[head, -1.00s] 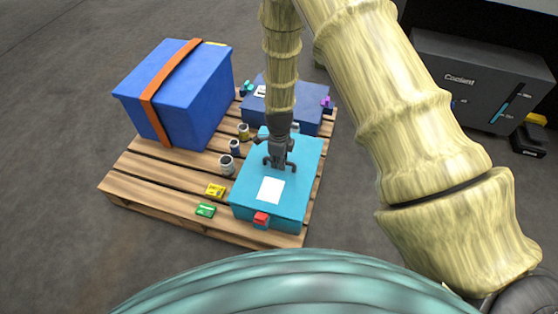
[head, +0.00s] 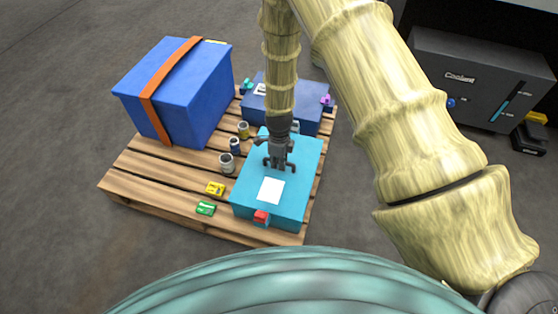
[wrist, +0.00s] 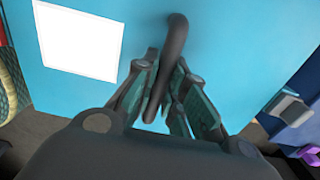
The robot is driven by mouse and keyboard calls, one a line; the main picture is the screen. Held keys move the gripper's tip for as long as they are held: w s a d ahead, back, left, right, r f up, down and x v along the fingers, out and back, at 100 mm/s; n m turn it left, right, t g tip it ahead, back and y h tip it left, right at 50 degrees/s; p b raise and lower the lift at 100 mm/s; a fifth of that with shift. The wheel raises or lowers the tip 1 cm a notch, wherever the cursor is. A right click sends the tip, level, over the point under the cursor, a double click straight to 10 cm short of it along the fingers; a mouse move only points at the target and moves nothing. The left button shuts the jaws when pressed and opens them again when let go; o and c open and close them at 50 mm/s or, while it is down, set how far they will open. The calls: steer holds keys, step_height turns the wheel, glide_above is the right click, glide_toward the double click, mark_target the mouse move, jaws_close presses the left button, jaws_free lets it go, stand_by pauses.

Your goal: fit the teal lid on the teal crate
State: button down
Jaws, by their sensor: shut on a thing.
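The teal lid (head: 296,184) covers the top of the teal crate (head: 262,224) at the right front of the pallet. A white label (head: 270,190) lies flat on the lid, and a red latch (head: 261,216) sits at the crate's near side. My gripper (head: 279,163) is over the lid, shut on the lid's dark handle, which also shows in the wrist view (wrist: 176,60) between the fingers. The lid looks level. Whether it is fully seated at the rim, I cannot tell. My fingers and arm hide part of the lid's far side.
The pallet (head: 150,187) also holds a tall blue box (head: 185,95) with an orange strap, a lower blue crate (head: 255,107) behind, several small cans (head: 227,163), and yellow (head: 215,188) and green (head: 205,208) packs left of the teal crate. A grey coolant unit (head: 480,80) stands at right.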

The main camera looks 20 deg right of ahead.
steer(key=c, duration=1.4)
jaws_free()
steer(key=shift+r, duration=5.95)
